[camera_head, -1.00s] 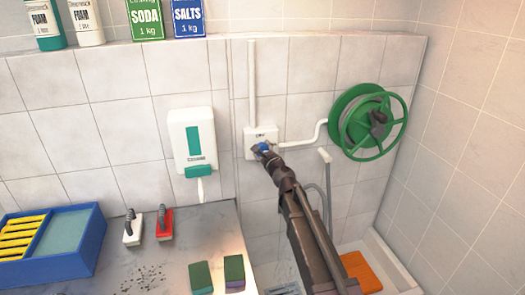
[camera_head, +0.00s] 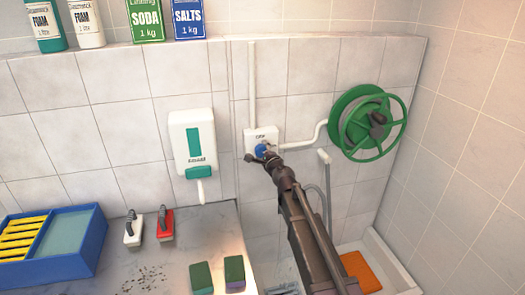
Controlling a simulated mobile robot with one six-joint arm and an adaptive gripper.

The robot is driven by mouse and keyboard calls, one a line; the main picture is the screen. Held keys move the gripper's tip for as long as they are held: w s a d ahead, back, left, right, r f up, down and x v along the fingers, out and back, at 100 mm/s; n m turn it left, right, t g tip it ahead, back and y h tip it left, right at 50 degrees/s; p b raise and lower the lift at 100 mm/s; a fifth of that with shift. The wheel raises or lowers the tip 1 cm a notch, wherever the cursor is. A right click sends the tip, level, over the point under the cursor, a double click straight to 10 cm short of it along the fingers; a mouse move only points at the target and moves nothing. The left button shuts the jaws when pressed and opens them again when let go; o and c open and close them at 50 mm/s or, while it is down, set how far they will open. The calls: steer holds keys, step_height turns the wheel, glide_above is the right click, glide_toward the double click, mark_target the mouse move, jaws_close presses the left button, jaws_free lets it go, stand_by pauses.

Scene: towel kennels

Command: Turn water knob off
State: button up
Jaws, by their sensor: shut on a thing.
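The blue water knob (camera_head: 261,151) sits on a white valve box (camera_head: 254,136) on the tiled wall, with small lettering above the knob that looks like "OFF". White pipes run up and to the right from the box. My gripper (camera_head: 266,156) reaches up from the lower right and is shut on the knob. Its fingers hide part of the knob, and one dark finger part shows to the left of it. I cannot tell exactly which way the knob points.
A green hose reel (camera_head: 368,122) is mounted right of the valve box. A white dispenser (camera_head: 193,144) hangs to the left. Below are a counter (camera_head: 195,225) with brushes and sponges, a blue tray (camera_head: 52,265), and a basin with an orange mat (camera_head: 360,271).

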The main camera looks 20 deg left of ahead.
steer(key=n+h+p, duration=0.1)
steer(key=n, duration=0.4)
steer(key=shift+n, duration=0.4)
steer(key=n, duration=0.3)
steer(key=n+h, duration=0.1)
steer(key=n, duration=0.2)
steer(key=shift+t, duration=0.3)
steer(key=o, duration=1)
steer(key=shift+m, duration=0.4)
